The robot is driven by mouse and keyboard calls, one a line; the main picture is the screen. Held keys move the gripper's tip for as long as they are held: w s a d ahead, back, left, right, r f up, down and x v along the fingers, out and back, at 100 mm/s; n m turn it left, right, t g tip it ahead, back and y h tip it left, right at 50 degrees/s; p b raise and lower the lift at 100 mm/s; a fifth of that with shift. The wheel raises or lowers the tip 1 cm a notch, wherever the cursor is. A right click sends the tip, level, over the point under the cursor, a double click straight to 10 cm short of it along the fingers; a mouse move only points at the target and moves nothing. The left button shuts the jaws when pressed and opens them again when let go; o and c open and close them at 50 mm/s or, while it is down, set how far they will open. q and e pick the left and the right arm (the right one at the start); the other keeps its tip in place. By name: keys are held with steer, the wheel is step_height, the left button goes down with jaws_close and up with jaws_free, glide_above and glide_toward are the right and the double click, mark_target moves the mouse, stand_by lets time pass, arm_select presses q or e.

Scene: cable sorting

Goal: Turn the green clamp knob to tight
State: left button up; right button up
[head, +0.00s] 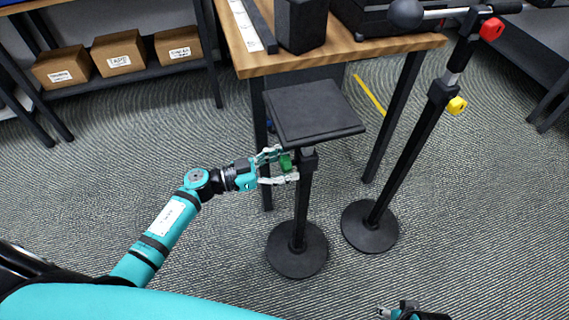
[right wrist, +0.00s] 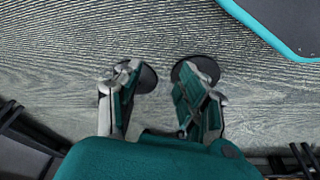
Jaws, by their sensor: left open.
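The green clamp knob (head: 285,162) is on the left side of the collar on a black stand (head: 304,195) with a square top plate (head: 312,112). My left gripper (head: 282,167) is open, with one finger above and one below the knob, so the knob lies between them. I cannot tell whether the fingers touch it. My right gripper shows at the bottom edge of the head view (head: 385,312). In the right wrist view its fingers (right wrist: 160,95) are apart with nothing between them, above the carpet.
A second stand (head: 405,150) with a yellow knob (head: 457,105) and a red knob (head: 492,29) stands to the right. A wooden table (head: 350,50) is behind. Cardboard boxes (head: 118,53) sit on a shelf at the back left. The carpet in front is clear.

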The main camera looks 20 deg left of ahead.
arm_select(q)
steer(key=c, duration=1.2)
